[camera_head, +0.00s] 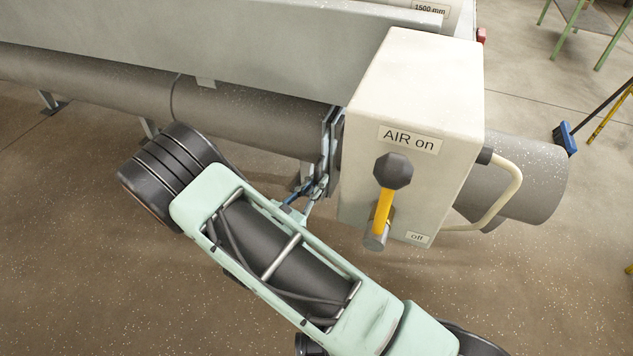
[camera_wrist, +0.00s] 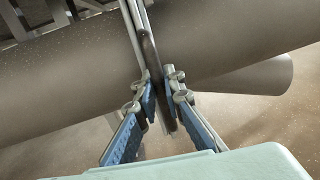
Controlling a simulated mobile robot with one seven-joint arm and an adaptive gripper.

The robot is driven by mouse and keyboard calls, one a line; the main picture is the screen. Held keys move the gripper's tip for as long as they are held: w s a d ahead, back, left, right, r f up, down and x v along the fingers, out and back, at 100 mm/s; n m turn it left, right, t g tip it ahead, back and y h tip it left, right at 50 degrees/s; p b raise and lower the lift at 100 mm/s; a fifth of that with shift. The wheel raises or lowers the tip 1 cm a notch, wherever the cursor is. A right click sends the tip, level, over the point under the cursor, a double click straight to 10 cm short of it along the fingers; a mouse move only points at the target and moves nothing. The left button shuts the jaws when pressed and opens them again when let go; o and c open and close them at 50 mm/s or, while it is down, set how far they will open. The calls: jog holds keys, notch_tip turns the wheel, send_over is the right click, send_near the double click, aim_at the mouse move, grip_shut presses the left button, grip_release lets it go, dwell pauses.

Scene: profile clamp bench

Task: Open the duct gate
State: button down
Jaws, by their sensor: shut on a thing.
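The duct gate (camera_head: 329,140) is a set of thin upright metal plates across the grey duct (camera_head: 245,118), just left of the cream box. In the wrist view the gate (camera_wrist: 137,30) crosses the duct, and a thin dark plate edge (camera_wrist: 160,110) runs down from it between my fingers. My gripper (camera_head: 318,186) is at the lower part of the gate. In the wrist view my gripper (camera_wrist: 158,92), with blue finger pads, is shut on this plate edge, one finger on each side. How far the plate is slid is unclear.
The cream box (camera_head: 440,90) labelled "AIR on" and "off" stands close right of my gripper. Open floor (camera_head: 120,290) lies in front.

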jog(key=s+d+p+v, duration=0.1)
jog(key=s+d+v, duration=0.1)
jog(key=v, duration=1.8)
jog(key=shift+d+p, duration=0.3)
jog(key=shift+d, duration=0.4)
jog(key=shift+f, duration=0.1)
jog(key=c, duration=2)
grip_release()
jog(key=shift+c, duration=0.2)
jog(key=v, duration=1.2)
